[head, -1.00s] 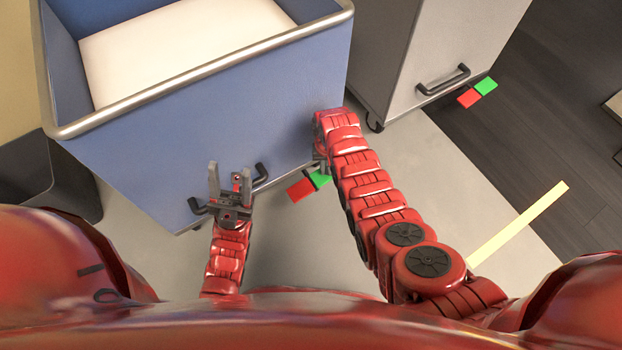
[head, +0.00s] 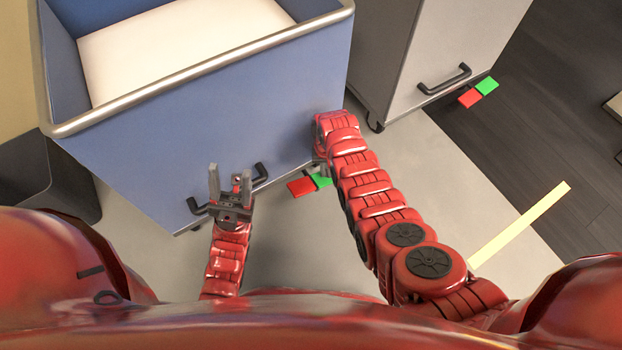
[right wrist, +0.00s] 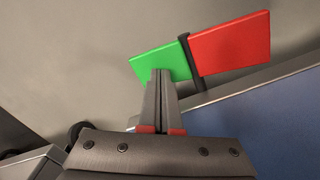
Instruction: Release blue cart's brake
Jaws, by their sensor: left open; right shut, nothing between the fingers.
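The blue cart (head: 200,130) stands at the left in the head view, with a black handle (head: 262,176) low on its near side. Its brake pedal has a red pad (head: 301,187) and a green pad (head: 321,180) below the lower right edge. Both pads show in the right wrist view, green (right wrist: 150,62) left of red (right wrist: 232,43). My right gripper (right wrist: 160,74) is shut and empty; its tips overlap the green pad's lower edge, but contact is unclear. In the head view it is mostly hidden beyond my arm. My left gripper (head: 230,180) is open at the handle.
A grey cart (head: 420,50) with its own handle (head: 444,79), red pad (head: 470,98) and green pad (head: 487,86) stands to the right. A yellow strip (head: 520,222) lies on the floor. Pale floor is clear between the carts and the strip.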

